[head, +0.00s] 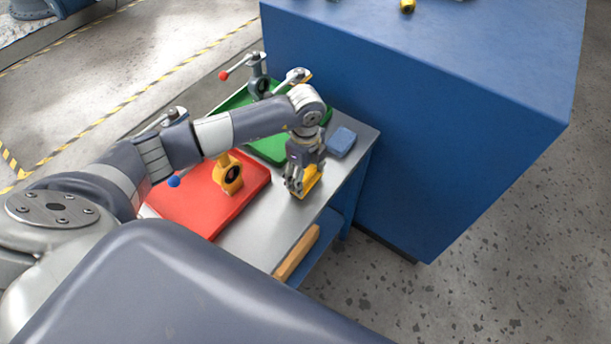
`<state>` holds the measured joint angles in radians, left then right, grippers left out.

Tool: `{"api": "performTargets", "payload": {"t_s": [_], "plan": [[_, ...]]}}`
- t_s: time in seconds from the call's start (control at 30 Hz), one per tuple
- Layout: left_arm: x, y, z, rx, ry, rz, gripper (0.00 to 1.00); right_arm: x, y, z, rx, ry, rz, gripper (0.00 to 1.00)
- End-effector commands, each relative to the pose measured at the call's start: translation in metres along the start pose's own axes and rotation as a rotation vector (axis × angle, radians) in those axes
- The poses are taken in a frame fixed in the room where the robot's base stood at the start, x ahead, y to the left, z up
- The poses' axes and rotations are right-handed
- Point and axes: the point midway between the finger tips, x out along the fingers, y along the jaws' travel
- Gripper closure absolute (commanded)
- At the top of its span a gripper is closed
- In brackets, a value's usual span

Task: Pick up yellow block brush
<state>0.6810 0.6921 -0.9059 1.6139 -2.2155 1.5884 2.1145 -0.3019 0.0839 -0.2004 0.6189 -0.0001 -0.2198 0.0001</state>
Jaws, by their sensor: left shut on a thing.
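The yellow block brush (313,184) is at the right edge of the grey table top, partly hidden behind my left gripper. My left gripper (296,188) points down from the arm that comes in from the left, and its fingers are shut on the yellow block brush. Whether the brush touches the table top or is slightly above it, I cannot tell. My right gripper is not in view.
A red mat (205,205) bears a yellow butterfly valve (228,174). A green tray (267,148) with grey valves, one with a red-tipped handle (236,70), is behind my arm. A blue block (342,141) lies nearby. A large blue cabinet (430,120) stands close on the right.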

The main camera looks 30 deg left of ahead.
Motion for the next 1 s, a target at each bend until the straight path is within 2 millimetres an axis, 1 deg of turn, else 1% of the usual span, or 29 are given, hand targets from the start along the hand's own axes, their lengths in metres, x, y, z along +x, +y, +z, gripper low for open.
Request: {"api": "performTargets", "payload": {"t_s": [0.03,0.13,0.27,0.3,0.47,1.0], "plan": [[0.006,0.006,-0.001,0.002,0.0,0.017,0.63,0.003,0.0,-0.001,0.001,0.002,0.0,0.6],[-0.001,0.005,-0.001,0.003,-0.001,0.015,0.63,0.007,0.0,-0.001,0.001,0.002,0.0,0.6],[-0.02,0.003,-0.001,0.003,0.0,0.008,0.64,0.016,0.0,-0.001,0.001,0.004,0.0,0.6],[-0.029,0.002,0.0,0.003,-0.001,0.005,0.64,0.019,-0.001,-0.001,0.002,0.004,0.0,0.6],[-0.03,0.03,0.0,0.004,-0.002,0.012,0.64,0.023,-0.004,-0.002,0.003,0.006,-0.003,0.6],[-0.041,0.123,0.0,0.002,-0.002,0.009,0.64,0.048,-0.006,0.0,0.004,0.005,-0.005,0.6]]}}
